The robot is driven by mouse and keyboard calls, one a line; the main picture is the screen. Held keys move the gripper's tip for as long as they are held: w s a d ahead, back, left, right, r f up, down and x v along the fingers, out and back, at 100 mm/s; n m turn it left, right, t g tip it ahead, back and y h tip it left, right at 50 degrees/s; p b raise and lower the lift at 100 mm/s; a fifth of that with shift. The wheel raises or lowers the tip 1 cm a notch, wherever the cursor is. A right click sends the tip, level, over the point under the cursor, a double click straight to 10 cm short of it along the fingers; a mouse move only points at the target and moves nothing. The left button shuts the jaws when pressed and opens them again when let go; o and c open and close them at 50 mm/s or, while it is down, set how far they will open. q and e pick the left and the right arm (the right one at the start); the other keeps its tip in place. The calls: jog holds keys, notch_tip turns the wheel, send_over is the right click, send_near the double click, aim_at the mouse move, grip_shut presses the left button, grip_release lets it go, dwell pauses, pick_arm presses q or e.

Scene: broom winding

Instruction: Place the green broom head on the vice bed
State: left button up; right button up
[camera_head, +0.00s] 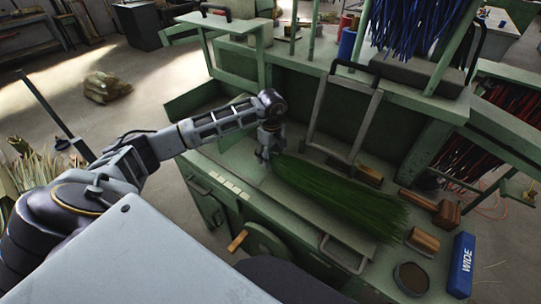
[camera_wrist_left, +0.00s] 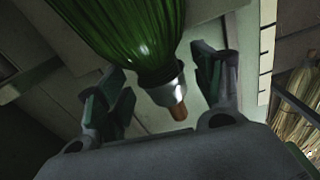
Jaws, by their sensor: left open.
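The green broom head (camera_head: 340,197) lies on the green workbench, its bristles fanning toward the lower right. In the left wrist view the green bristles (camera_wrist_left: 128,30) narrow to a silver collar with a short wooden stub (camera_wrist_left: 178,108). My left gripper (camera_head: 265,155) is open at the narrow end of the broom head. In the left wrist view its fingers (camera_wrist_left: 163,88) stand apart on either side of the collar, with visible gaps. A metal frame with a black handle (camera_head: 318,103), possibly the vice, stands behind the broom head. I cannot clearly make out its bed. My right gripper is out of view.
A wooden mallet (camera_head: 432,205), a wooden block (camera_head: 423,241), a round dark tin (camera_head: 411,278) and a blue box marked WIDE (camera_head: 461,265) stand on the right of the bench. Blue bristles (camera_head: 420,25) hang above. A wheel with a wooden handle (camera_head: 237,241) is at the front.

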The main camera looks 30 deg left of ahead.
pick_arm(q)
notch_tip(320, 180, up, 12)
jog(key=b, duration=0.2)
jog(key=shift+d, duration=0.15)
dwell(0.5)
